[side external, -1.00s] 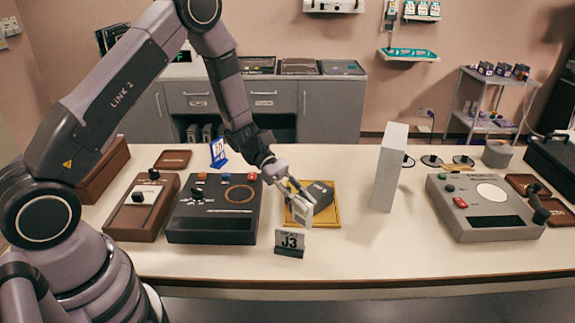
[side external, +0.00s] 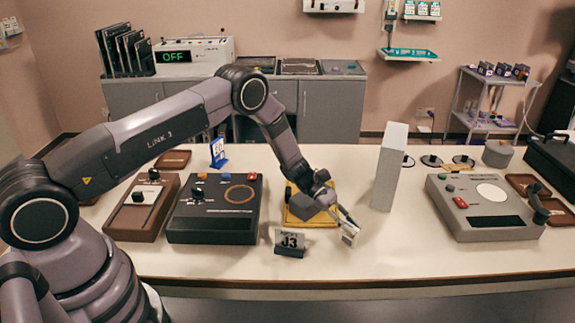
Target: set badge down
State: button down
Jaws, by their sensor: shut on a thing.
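My gripper (side external: 345,222) is shut on a small white badge (side external: 349,235). It holds the badge tilted, to the right of the yellow tray (side external: 296,221) and beside the J3 card stand (side external: 290,243). The badge's lower edge is close to the white table, but I cannot tell whether it touches. The J3 stand is upright near the table's front, apart from the badge. My wrist hides part of the yellow tray.
A tall white panel (side external: 390,168) stands right of my gripper. A dark console (side external: 214,212) is on the left and a grey console (side external: 482,207) on the right. A blue card stand (side external: 218,153) is behind. The table (side external: 390,245) is clear between the badge and the grey console.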

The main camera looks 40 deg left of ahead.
jog(key=shift+f, duration=0.3)
jog(key=c, duration=1.1)
grip_release()
jog(key=shift+r, duration=0.1)
